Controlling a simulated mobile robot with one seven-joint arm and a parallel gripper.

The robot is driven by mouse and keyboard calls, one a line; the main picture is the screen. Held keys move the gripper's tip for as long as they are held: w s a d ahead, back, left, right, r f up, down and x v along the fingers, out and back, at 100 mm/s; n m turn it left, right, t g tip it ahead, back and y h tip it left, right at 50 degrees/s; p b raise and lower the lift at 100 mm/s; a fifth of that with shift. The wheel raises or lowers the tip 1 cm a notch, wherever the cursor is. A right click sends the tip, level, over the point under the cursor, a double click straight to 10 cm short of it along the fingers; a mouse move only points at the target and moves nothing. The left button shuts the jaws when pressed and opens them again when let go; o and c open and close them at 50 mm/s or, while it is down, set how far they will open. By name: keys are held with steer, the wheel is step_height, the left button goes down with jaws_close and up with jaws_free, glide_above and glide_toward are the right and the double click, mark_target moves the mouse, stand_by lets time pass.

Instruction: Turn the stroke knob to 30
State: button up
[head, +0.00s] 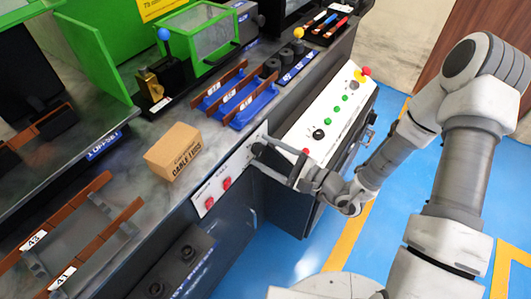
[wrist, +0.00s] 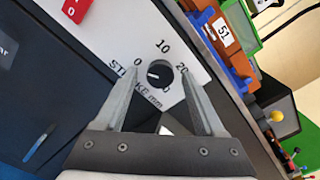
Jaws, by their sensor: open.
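The stroke knob (wrist: 159,74) is a round black knob on a white panel lettered "STROKE mm". Its scale shows 0, 10 and 20, and the last number is partly hidden by a finger. The knob's white mark points left, toward the 0 side. My gripper (wrist: 160,83) is open, with one finger on each side of the knob in the wrist view. I cannot tell whether either finger touches it. In the head view my gripper (head: 272,158) is at the right end of the white front panel (head: 237,163), and the knob is not clearly visible there.
Red switches (head: 226,183) sit left on the same panel. A sloped control box (head: 335,105) with buttons stands right of my gripper. A cardboard box (head: 173,152) and blue racks with brown bars (head: 240,108) are on the bench. The blue floor at right is open.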

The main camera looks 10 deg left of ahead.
steer(key=shift+w+a, duration=0.1)
steer(key=shift+a, duration=0.1)
jaws_close()
stand_by(0.3)
